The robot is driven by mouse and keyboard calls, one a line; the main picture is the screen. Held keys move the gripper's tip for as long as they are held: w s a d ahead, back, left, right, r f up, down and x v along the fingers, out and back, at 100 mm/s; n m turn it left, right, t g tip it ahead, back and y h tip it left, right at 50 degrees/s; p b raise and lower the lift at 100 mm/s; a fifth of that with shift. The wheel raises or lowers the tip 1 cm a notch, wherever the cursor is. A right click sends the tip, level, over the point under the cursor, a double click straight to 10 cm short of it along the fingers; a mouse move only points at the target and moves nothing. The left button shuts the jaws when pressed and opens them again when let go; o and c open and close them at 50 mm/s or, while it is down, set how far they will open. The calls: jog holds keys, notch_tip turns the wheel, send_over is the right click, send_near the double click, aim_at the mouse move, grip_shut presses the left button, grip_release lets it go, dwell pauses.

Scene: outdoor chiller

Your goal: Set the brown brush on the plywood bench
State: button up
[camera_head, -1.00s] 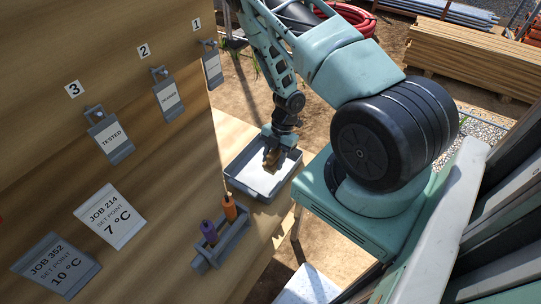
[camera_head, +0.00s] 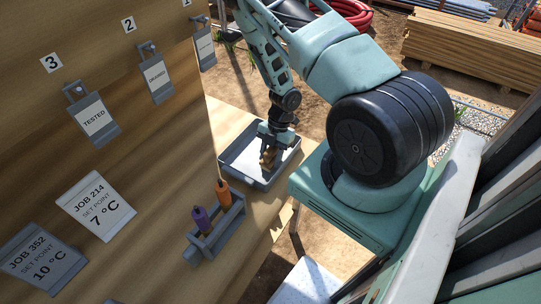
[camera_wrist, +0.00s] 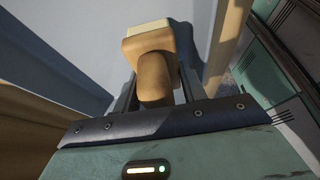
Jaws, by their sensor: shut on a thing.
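The brown brush (camera_head: 268,158) is held in my gripper (camera_head: 268,151), over the grey tray on the plywood bench. In the wrist view the brush (camera_wrist: 155,75) stands between the two fingers (camera_wrist: 156,92), its rounded handle toward me and a pale end beyond. The fingers are shut on it. The plywood bench (camera_head: 226,122) runs below the upright plywood board. I cannot tell whether the brush touches the tray floor.
The grey tray (camera_head: 233,172) has a raised rim and a pale inside. Tags hang on the upright board (camera_head: 150,140). Bare bench shows around the holder.

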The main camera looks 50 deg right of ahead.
jog(key=shift+f, duration=0.1)
jog(key=o, duration=1.1)
jog(key=s+b+v, duration=0.1)
jog(key=b+v, duration=0.1)
jog(key=v, duration=1.5)
jog(key=shift+w, duration=0.45)
